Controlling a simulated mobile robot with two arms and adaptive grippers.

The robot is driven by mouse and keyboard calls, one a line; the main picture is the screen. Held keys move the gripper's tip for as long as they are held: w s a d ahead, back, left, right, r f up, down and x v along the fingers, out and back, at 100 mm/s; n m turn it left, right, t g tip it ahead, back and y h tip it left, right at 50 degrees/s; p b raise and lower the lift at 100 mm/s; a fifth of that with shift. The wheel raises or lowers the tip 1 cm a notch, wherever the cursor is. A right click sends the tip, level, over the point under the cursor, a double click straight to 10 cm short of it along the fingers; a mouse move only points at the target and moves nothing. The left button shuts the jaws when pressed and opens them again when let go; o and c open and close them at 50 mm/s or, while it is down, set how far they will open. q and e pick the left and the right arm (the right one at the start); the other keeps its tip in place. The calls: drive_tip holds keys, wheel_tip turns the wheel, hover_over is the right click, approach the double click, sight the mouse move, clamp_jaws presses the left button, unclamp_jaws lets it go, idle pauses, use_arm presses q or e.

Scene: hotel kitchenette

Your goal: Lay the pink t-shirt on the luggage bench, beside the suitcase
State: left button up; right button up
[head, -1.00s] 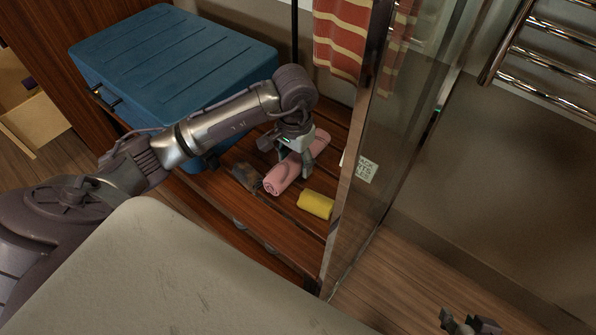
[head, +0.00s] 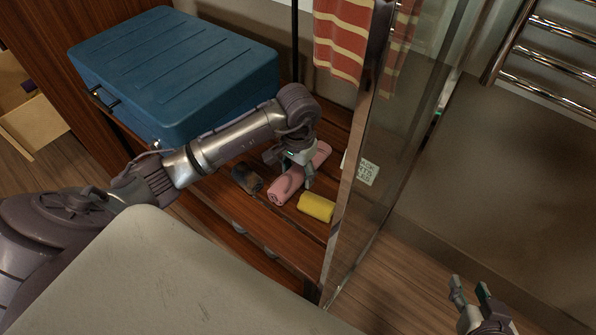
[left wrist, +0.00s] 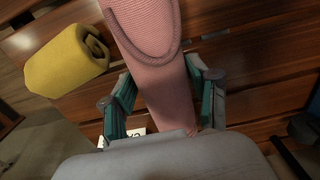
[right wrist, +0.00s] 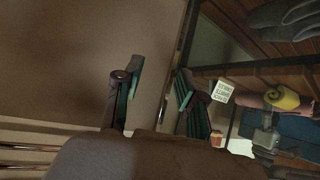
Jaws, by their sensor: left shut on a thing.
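The pink t-shirt (head: 284,188) is rolled up and appears to lie on the slatted wooden luggage bench (head: 275,222), to the right of the blue suitcase (head: 175,70). My left gripper (head: 290,168) is shut on the shirt around its middle, and hides part of it. In the left wrist view the pink roll (left wrist: 150,55) runs between the two fingers (left wrist: 163,88). My right gripper (head: 472,288) is open and empty at the lower right, away from the bench. Its separated fingers also show in the right wrist view (right wrist: 160,80).
A yellow roll (head: 316,207) lies right of the shirt, and a dark roll (head: 246,178) lies left of it, toward the suitcase. A glass panel (head: 400,150) stands at the bench's right side. A striped towel (head: 341,40) hangs behind. Bare slats show in front.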

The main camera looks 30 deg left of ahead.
sight(298, 170)
use_arm(q)
drive_tip(key=o, duration=1.3)
use_arm(e)
drive_tip(key=shift+w+a+r, duration=0.1)
drive_tip(key=shift+w+r, duration=0.05)
use_arm(q)
drive_tip(key=shift+r, duration=0.1)
wheel_tip(298, 170, up, 11)
drive_tip(key=p, duration=0.2)
drive_tip(key=shift+p, duration=0.3)
drive_tip(key=shift+r, duration=0.5)
use_arm(e)
drive_tip(key=s+d+f+g+h, duration=0.1)
drive_tip(key=s+d+f+g, duration=0.1)
drive_tip(key=s, duration=0.3)
drive_tip(key=s+d+f+g, duration=0.1)
drive_tip(key=s+f+g, duration=0.2)
drive_tip(key=s, duration=0.3)
drive_tip(key=shift+s+d+g+h, duration=0.2)
drive_tip(key=shift+d+g+h, duration=0.2)
drive_tip(key=shift+g, duration=0.5)
use_arm(q)
drive_tip(key=shift+s+f, duration=0.1)
use_arm(e)
drive_tip(key=shift+s, duration=0.1)
